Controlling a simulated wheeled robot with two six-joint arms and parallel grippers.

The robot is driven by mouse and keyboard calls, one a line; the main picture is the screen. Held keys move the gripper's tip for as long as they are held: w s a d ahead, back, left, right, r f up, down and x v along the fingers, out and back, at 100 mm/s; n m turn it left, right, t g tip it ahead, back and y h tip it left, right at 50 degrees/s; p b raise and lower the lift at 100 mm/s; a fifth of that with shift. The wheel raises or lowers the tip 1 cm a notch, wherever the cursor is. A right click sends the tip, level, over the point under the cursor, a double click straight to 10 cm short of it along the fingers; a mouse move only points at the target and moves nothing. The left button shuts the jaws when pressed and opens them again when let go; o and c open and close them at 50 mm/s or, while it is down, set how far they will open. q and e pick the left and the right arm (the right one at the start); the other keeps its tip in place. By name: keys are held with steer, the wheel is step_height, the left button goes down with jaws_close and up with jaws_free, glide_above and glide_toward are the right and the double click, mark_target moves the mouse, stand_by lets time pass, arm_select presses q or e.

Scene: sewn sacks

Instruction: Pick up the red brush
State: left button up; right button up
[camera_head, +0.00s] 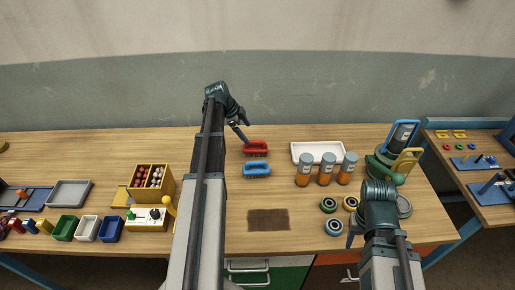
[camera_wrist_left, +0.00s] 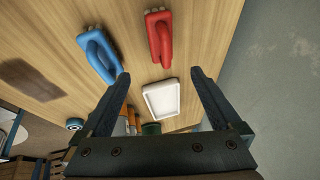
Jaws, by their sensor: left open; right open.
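The red brush (camera_head: 256,148) lies on the wooden table, behind the blue brush (camera_head: 257,169). In the left wrist view the red brush (camera_wrist_left: 159,38) is at the top middle, with the blue brush (camera_wrist_left: 99,54) to its left. My left gripper (camera_head: 243,131) is just left of and behind the red brush. In the left wrist view its two fingers (camera_wrist_left: 160,85) are spread apart with nothing between them, and the red brush lies beyond them, untouched. My right gripper (camera_head: 352,238) is at the front right of the table, open, away from the brushes.
A white tray (camera_head: 302,151) lies right of the red brush. Several orange bottles (camera_head: 325,170) stand in front of it. A brown mat (camera_head: 268,220) lies near the front edge. Round tins (camera_head: 328,205) sit near my right gripper. A yellow box (camera_head: 152,182) stands to the left.

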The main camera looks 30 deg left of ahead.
arm_select(q)
steer(key=b, duration=0.7)
glide_toward(258, 148)
steer(key=x, duration=0.4)
steer(key=shift+w+d+f, duration=0.15)
steer(key=shift+w+f, duration=0.05)
steer(key=shift+f, duration=0.05)
steer(key=b+x, duration=0.5)
steer(key=shift+w+f, duration=0.1)
steer(key=shift+f, duration=0.05)
jaws_close()
